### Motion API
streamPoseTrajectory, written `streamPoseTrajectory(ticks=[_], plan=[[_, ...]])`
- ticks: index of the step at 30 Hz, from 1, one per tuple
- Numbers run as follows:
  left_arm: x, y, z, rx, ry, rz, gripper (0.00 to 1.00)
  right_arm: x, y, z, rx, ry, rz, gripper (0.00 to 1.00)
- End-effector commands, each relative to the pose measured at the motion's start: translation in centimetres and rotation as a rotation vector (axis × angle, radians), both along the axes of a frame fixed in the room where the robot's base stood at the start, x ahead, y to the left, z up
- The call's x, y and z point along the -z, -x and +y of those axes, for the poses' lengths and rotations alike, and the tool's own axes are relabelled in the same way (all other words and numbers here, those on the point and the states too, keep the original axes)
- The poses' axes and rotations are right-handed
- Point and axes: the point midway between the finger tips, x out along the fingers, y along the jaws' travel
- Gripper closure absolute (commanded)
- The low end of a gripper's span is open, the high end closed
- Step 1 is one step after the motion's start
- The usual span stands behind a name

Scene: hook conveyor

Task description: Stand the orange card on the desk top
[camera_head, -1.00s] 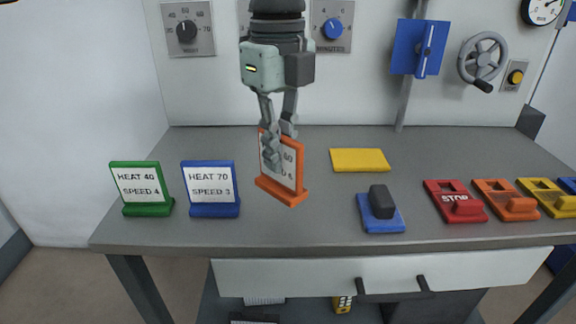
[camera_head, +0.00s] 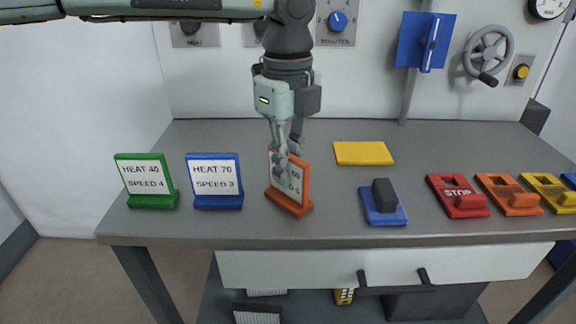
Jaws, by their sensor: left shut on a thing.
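The orange card (camera_head: 305,186) is a white panel in an orange frame with an orange foot. It is upright and turned at an angle, to the right of the blue card (camera_head: 215,183). Its foot is at or very close to the desk top (camera_head: 330,222); I cannot tell whether it touches. My left gripper (camera_head: 285,155) comes down from above and is shut on the card's upper part, hiding some of its print. My right gripper is not in view.
The green card (camera_head: 146,182) stands left of the blue card. A yellow plate (camera_head: 363,153) lies behind, and a blue base with a dark knob (camera_head: 383,203) sits to the right. A red STOP switch (camera_head: 457,196) and other switches line the right side.

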Motion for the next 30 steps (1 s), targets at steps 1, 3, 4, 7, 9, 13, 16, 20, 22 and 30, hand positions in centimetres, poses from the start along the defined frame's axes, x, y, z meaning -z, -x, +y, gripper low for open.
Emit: streamPoseTrajectory(ticks=[1, 3, 4, 7, 9, 13, 16, 20, 22, 30], plan=[[0.1, 0.0, 0.0, 0.000, 0.001, -0.001, 1.00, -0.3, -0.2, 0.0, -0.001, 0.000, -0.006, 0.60], [0.0, 0.0, 0.0, 0.000, 0.000, 0.000, 0.82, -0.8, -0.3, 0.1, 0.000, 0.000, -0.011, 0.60], [0.0, 0.0, 0.0, 0.000, 0.000, 0.000, 0.78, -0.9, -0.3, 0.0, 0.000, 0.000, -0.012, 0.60], [0.0, 0.0, 0.0, 0.000, 0.000, 0.000, 0.70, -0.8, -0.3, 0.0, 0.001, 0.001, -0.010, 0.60], [0.0, 0.0, 0.0, 0.000, 0.000, 0.000, 0.70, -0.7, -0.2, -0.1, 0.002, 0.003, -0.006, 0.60], [0.0, 0.0, 0.0, 0.000, 0.000, 0.000, 0.70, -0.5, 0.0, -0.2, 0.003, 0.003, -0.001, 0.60], [-0.2, 0.0, 0.0, 0.000, 0.000, 0.000, 0.70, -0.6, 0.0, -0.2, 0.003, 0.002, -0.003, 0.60], [-1.0, -0.1, 0.0, -0.001, 0.001, -0.003, 0.70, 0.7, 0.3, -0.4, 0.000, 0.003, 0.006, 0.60], [-2.3, -0.1, 0.0, -0.001, 0.001, -0.003, 0.70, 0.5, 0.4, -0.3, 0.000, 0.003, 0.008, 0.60], [-8.3, 0.0, -0.1, 0.000, 0.001, -0.003, 0.70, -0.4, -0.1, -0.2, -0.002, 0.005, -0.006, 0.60]])
